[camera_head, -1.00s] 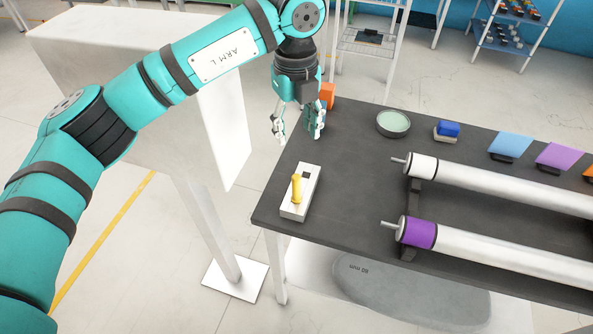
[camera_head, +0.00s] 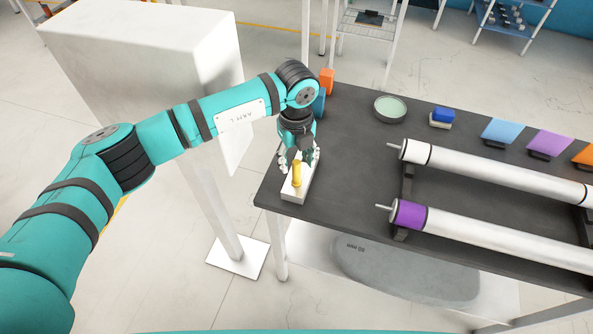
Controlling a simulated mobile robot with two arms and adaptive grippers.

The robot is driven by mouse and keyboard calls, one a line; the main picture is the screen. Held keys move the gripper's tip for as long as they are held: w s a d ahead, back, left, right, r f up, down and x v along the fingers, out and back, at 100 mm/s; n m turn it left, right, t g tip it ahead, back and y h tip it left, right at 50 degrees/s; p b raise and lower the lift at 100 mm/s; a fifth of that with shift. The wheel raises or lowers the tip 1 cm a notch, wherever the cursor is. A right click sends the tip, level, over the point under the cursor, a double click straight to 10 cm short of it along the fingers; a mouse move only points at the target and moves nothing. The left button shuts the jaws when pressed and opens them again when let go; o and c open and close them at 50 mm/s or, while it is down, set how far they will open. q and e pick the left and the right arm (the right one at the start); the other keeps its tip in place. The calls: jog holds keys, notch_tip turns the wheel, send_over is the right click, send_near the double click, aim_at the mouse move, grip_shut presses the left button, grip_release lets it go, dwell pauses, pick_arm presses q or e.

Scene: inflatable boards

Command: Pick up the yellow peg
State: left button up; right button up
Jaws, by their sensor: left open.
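The yellow peg (camera_head: 297,174) stands upright in a white block (camera_head: 293,196) near the left edge of the dark table (camera_head: 345,190). My left gripper (camera_head: 297,164) is open and points down over the block. Its fingers are close to the peg, just behind or around its upper part; I cannot tell which. The gripper hides the far part of the block. My right gripper is not in view.
Two rollers, one with a white end (camera_head: 416,151) and one with a purple end (camera_head: 409,214), lie on the table at right. A round dish (camera_head: 390,108), a blue block (camera_head: 443,115) and coloured pads (camera_head: 500,131) line the back. The table between block and rollers is clear.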

aim_at(297, 176)
pick_arm(q)
notch_tip(297, 176, down, 2)
jog(key=shift+w+f+p, duration=0.1)
jog(key=shift+f+p, duration=0.15)
jog(key=shift+p, duration=0.15)
jog(key=shift+f, duration=0.55)
grip_shut()
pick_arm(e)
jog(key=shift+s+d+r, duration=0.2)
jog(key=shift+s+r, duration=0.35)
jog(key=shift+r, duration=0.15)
